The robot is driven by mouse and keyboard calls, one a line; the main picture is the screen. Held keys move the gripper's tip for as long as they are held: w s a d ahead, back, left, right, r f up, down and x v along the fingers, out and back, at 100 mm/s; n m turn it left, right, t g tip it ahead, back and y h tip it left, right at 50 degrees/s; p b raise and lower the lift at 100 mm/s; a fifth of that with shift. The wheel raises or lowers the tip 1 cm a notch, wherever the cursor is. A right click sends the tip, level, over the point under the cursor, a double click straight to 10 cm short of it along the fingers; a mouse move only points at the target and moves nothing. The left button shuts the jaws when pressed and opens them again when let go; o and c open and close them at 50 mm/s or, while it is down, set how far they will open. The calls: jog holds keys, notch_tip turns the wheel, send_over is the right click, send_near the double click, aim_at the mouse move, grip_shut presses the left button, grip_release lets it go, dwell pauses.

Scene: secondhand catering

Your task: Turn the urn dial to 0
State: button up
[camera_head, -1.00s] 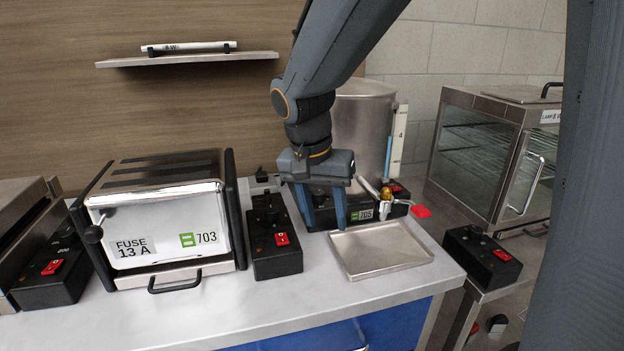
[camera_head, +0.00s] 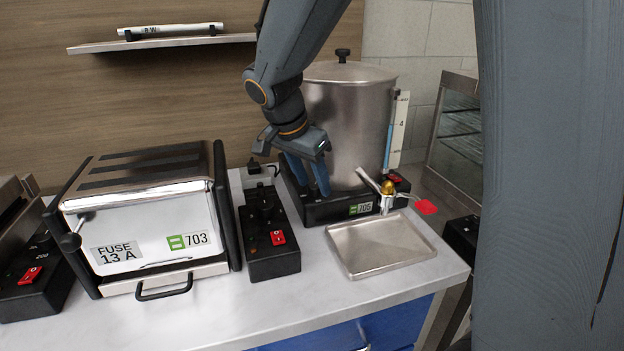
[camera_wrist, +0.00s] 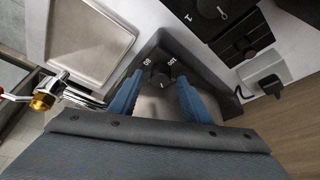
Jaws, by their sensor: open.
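The urn (camera_head: 345,115) is a steel cylinder with a lid, standing on a black base (camera_head: 340,211) marked 705. In the wrist view its dial (camera_wrist: 160,76) is a small dark knob on the black base, with white figures on either side. I cannot read its setting for sure. My gripper (camera_head: 308,190) is over the left front of the urn base, pointing down. In the wrist view my gripper (camera_wrist: 159,88) is open, with one blue finger on each side of the dial. I cannot tell whether they touch it. In the head view the dial is hidden behind the fingers.
A steel drip tray (camera_head: 382,246) lies before the urn, by its tap (camera_head: 388,190) with a red lever. Left are a black control box (camera_head: 267,240) with a red switch and a steel toaster-like appliance (camera_head: 150,225) marked 703. A shelf (camera_head: 160,41) hangs above.

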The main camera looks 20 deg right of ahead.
jog(key=shift+f, duration=0.25)
jog(key=c, duration=1)
jog(key=shift+n, duration=0.4)
jog(key=n+t+y, duration=0.1)
jog(key=n, duration=0.2)
jog(key=shift+s+d+r, duration=0.1)
jog(key=shift+d, duration=0.05)
jog(key=shift+n+t+y+p, duration=0.5)
jog(key=shift+n+p, duration=0.75)
jog(key=shift+n, duration=0.55)
